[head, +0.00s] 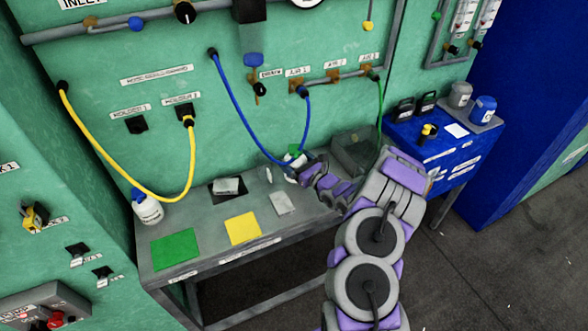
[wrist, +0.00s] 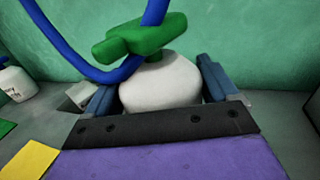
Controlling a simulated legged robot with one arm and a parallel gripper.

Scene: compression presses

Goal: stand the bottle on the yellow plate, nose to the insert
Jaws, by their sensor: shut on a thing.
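The bottle (wrist: 160,85) has a rounded white body and a green spray head. In the wrist view my gripper (wrist: 158,95) has one finger on each side of the white body and is shut on it. The green nose points left in that view. In the head view the bottle (head: 296,157) shows small beyond my gripper (head: 293,171), near the back of the bench. The yellow plate (head: 243,228) lies bare at the bench's front edge, left of my gripper. It also shows at the lower left of the wrist view (wrist: 28,162). The bottle's base is hidden.
A green plate (head: 175,250) lies left of the yellow one. A white bottle with a blue cap (head: 148,210) stands behind it. A blue hose (head: 235,110) hangs close to the held bottle.

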